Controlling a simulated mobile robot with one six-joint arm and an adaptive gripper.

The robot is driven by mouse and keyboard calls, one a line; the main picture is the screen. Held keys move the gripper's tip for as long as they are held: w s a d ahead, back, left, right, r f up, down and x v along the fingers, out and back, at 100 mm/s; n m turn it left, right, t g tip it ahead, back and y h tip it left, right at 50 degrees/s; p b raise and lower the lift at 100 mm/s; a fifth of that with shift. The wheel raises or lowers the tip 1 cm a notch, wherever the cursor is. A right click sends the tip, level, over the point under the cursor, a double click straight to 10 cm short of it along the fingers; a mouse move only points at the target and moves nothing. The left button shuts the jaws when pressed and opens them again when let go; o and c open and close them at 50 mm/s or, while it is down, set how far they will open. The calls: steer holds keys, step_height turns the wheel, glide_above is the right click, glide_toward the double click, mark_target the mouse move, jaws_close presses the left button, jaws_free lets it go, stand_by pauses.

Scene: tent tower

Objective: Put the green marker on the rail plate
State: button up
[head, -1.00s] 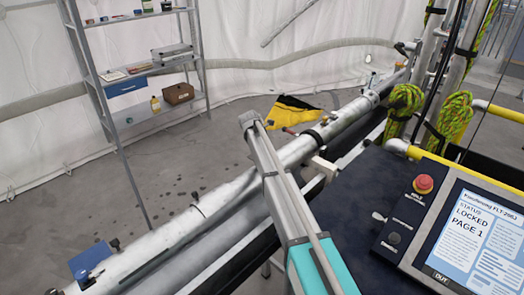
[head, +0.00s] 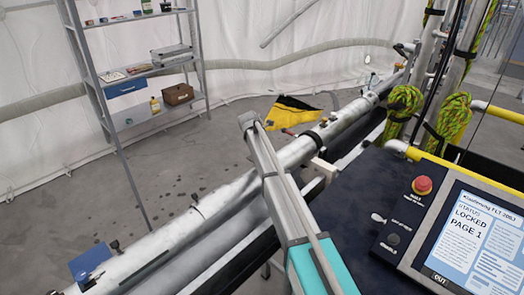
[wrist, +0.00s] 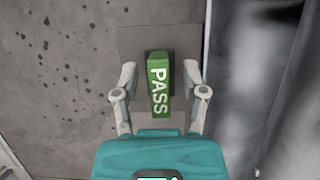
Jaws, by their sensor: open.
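My gripper (wrist: 159,72) is open, with one finger on each side of the marker and a small gap on both sides. I cannot make out the marker or the gripper's fingers in the head view.
A long pale metal rail (head: 225,198) runs diagonally through the head view, with a blue piece (head: 91,261) at its near end. A control panel (head: 470,232) with a red button (head: 422,185) is at right. A shelf (head: 137,72) stands back left.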

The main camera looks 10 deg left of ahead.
steer(key=p+v, duration=1)
steer(key=v, duration=0.1)
steer(key=shift+r, duration=0.3)
steer(key=shift+a, duration=0.1)
stand_by(0.7)
